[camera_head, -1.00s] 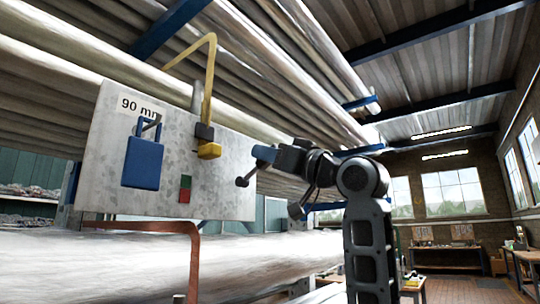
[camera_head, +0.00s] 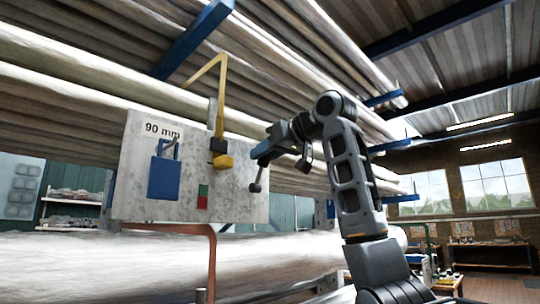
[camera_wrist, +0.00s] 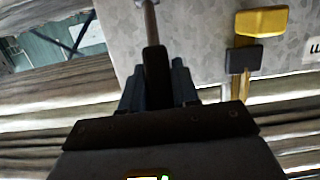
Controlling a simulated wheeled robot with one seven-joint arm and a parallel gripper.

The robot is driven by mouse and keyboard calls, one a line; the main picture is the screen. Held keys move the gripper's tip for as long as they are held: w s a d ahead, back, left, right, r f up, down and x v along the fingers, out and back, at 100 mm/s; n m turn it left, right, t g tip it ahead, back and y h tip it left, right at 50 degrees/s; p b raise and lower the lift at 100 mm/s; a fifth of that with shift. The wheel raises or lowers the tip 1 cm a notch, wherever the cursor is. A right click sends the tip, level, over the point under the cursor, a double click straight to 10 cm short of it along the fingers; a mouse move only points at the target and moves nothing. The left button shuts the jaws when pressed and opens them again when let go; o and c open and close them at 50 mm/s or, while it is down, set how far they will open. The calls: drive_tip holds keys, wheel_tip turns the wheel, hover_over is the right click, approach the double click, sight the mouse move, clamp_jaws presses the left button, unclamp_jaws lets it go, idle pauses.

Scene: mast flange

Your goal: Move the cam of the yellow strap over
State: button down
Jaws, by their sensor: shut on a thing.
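The yellow strap (camera_head: 222,98) bends over at the top and runs down the front of a grey plate (camera_head: 246,203). A black block (camera_head: 218,145) and a yellow cam piece (camera_head: 223,161) sit at its lower end. The wrist view shows the yellow piece (camera_wrist: 261,21) and black block (camera_wrist: 244,59) at upper right. My gripper (camera_head: 262,151) is right of the strap, apart from it. It is shut on a dark handle (camera_wrist: 153,75) with a thin metal rod (camera_wrist: 149,18). In the head view the rod points down to a black knob (camera_head: 255,187); I cannot tell whether it touches the plate.
Long pipes (camera_head: 90,115) run behind and above the plate, and a thick pipe (camera_head: 100,262) below. A copper-coloured pipe (camera_head: 211,255) bends beneath.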

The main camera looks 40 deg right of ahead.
drive_tip(key=shift+w+r+g, duration=0.15)
drive_tip(key=shift+w+g, duration=0.1)
drive_tip(key=shift+g, duration=0.15)
drive_tip(key=c, duration=0.9)
unclamp_jaws()
drive_tip(key=b+v, duration=0.2)
drive_tip(key=v, duration=0.5)
drive_tip(key=shift+s, duration=0.4)
drive_tip(key=shift+c, duration=0.6)
